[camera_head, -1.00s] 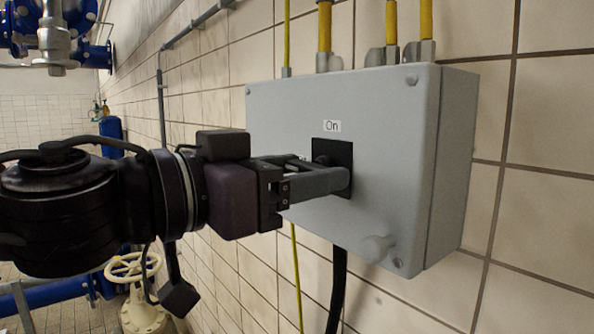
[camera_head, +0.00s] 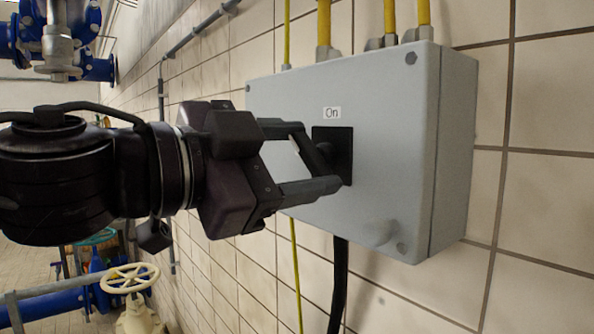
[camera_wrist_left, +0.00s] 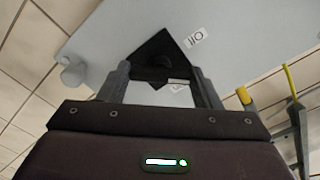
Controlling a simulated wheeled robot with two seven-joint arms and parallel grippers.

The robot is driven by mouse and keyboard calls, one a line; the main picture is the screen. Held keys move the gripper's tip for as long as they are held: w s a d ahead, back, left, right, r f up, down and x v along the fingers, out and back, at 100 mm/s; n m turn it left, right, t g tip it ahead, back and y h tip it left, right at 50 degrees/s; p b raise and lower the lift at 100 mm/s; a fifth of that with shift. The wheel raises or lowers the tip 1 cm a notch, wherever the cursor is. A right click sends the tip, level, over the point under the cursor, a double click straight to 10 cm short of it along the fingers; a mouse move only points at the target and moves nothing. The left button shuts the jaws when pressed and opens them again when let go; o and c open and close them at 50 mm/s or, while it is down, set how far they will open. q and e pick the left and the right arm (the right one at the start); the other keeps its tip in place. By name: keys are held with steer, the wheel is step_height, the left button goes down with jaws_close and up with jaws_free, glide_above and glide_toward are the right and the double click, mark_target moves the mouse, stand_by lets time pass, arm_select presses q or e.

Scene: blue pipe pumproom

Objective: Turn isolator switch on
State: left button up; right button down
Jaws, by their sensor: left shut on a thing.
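The isolator switch is a black square plate (camera_head: 343,142) with a dark knob, set in the front of a grey box (camera_head: 395,150). A white "On" label (camera_head: 332,113) sits just above the plate. My left gripper (camera_head: 329,170) reaches in from the left with its fingers at the plate, shut on the switch knob. The fingers are rolled, one higher and one lower. In the left wrist view, the knob (camera_wrist_left: 152,68) lies between the two fingers, and the plate shows tilted like a diamond. The knob's exact angle is partly hidden by the fingers. My right gripper is out of view.
The box is on a beige tiled wall (camera_head: 540,100). Yellow conduits (camera_head: 324,25) enter its top, and a black cable (camera_head: 337,285) hangs below. A pale round knob (camera_head: 378,233) sticks out at its lower front. A cream valve wheel (camera_head: 130,277) and blue pipes stand lower left.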

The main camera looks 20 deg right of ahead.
arm_select(q)
steer(key=m+b, duration=0.2)
steer(key=m, duration=0.3)
steer(key=shift+f, duration=0.1)
steer(key=m+b, duration=0.1)
steer(key=m, duration=0.2)
steer(key=shift+m, duration=0.3)
steer(key=shift+m+b, duration=0.3)
steer(key=shift+b, duration=0.05)
steer(key=o, duration=1)
